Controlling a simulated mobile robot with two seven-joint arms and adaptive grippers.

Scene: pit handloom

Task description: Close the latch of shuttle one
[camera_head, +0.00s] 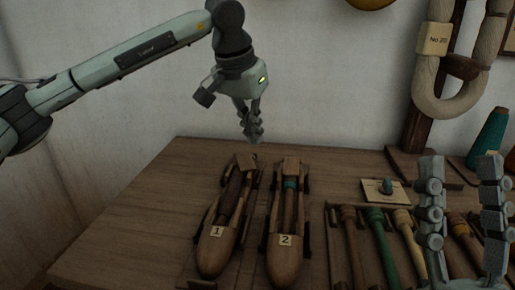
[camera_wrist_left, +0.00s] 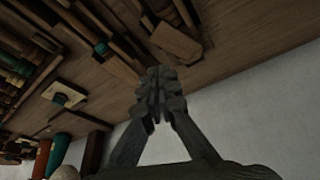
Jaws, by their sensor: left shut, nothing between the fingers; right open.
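Shuttle one (camera_head: 219,236) is a wooden boat shape with a label "1", lying on the table with its rounded tip toward me. A dark brown bobbin (camera_head: 231,192) lies in its slot, and a wooden block (camera_head: 241,161) stands at its far end. My left gripper (camera_head: 254,139) is shut and empty, pointing down just above and behind that far end. In the left wrist view its fingers (camera_wrist_left: 156,84) are together, near a wooden block (camera_wrist_left: 176,42). Whether they touch it I cannot tell. My right gripper (camera_head: 459,166) is open and empty at the right, with fingers pointing up.
Shuttle two (camera_head: 284,249), labelled "2", lies close to the right of shuttle one. A rack of coloured bobbins (camera_head: 381,236) and a small card (camera_head: 384,192) are further right. The table's left part (camera_head: 140,215) is clear; a white wall stands behind.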

